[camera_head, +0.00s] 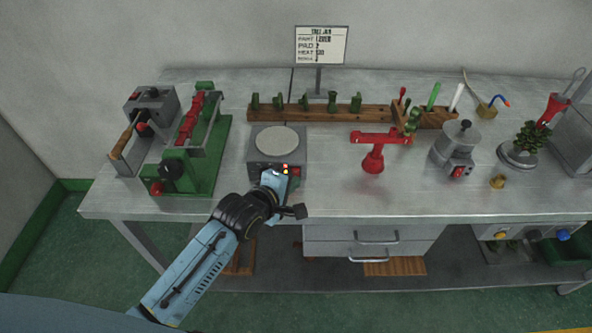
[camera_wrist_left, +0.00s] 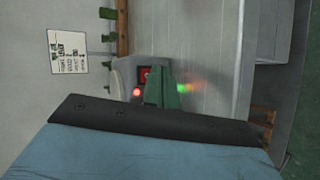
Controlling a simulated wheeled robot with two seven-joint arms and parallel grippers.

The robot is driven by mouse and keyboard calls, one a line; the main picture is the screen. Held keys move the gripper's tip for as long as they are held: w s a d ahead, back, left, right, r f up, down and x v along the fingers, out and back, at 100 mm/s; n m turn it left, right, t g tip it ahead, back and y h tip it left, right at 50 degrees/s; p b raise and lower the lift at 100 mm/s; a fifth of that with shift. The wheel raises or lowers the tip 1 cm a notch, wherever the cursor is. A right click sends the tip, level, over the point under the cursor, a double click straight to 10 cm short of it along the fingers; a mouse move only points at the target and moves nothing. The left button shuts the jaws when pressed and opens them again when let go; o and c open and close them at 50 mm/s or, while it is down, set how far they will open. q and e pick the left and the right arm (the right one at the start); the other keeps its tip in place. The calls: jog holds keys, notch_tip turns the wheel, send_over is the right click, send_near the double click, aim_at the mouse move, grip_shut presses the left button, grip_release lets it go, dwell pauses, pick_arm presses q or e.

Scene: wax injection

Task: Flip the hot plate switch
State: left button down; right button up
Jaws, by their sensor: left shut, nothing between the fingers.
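The hot plate (camera_head: 262,158) is a grey box with a round pale plate on top, at the left-middle of the bench. My left gripper (camera_head: 284,171) is at its front face, shut and empty; its fingertips are hard to make out there. In the left wrist view the shut fingers (camera_wrist_left: 163,83) point at the hot plate's front (camera_wrist_left: 128,74), beside a red switch (camera_wrist_left: 147,74) partly hidden behind them. A red light (camera_wrist_left: 137,92) glows beside the switch. I cannot tell whether the fingers touch the switch. My right gripper is not in view.
A green-framed machine (camera_head: 222,150) stands left of the hot plate. A wooden rack (camera_head: 292,113) with green pieces lies behind it. A red stand (camera_head: 373,160) and a grey pot (camera_head: 455,150) stand to the right. A sign (camera_head: 321,45) rises at the back. Bench between hot plate and red stand is clear.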

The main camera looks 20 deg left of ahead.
pick_arm(q)
jog(key=shift+w, duration=0.15)
dwell(0.4)
jog(key=shift+w+a+p, duration=0.1)
jog(key=shift+w+p, duration=0.2)
jog(key=shift+p, duration=0.05)
jog(key=shift+w+a+r, duration=0.1)
jog(key=shift+w, duration=0.15)
dwell(0.5)
dwell(0.3)
jog(key=shift+s+d+p, duration=0.2)
jog(key=shift+s+p, duration=0.5)
jog(key=shift+p, duration=0.1)
jog(key=shift+s+d+p, duration=0.15)
jog(key=shift+s+p, duration=0.2)
jog(key=shift+s, duration=0.15)
jog(key=shift+s+d+f+p, duration=0.2)
jog(key=shift+s+p, duration=0.15)
jog(key=shift+s, duration=0.3)
jog(key=shift+s+d+f+p, duration=0.15)
jog(key=shift+s+p, duration=0.15)
jog(key=shift+s, duration=0.3)
jog(key=shift+s+d+f+p, duration=0.1)
jog(key=shift+s+d+p, duration=0.2)
jog(key=shift+s, duration=0.35)
jog(key=shift+a, duration=0.1)
